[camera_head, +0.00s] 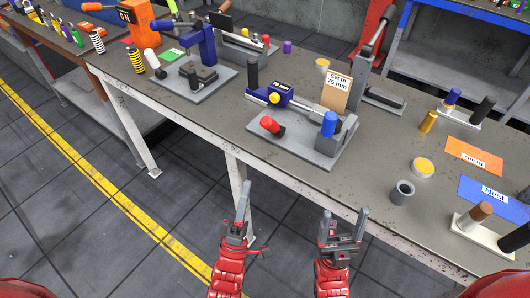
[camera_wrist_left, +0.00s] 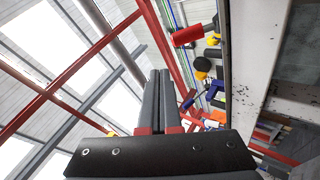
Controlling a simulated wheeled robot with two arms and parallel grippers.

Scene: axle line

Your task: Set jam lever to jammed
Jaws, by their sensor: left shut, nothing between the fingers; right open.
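No label reading "jam lever" or "jammed" is legible, so I cannot tell for certain which part is the jam lever. A short lever with a red knob (camera_head: 270,125) sits at the front left of a grey fixture plate (camera_head: 300,152) on the bench. A red cylinder (camera_wrist_left: 187,35) shows in the left wrist view, beyond the fingers. My left gripper (camera_head: 243,190) is shut and empty, in front of the bench edge, apart from the fixture; its closed fingers also show in the left wrist view (camera_wrist_left: 160,75). My right gripper (camera_head: 344,214) is open and empty, right of it.
Left stands a blue press (camera_head: 201,45). Right are a grey cup (camera_head: 402,192), an orange card (camera_head: 473,156) and a blue card (camera_head: 494,194).

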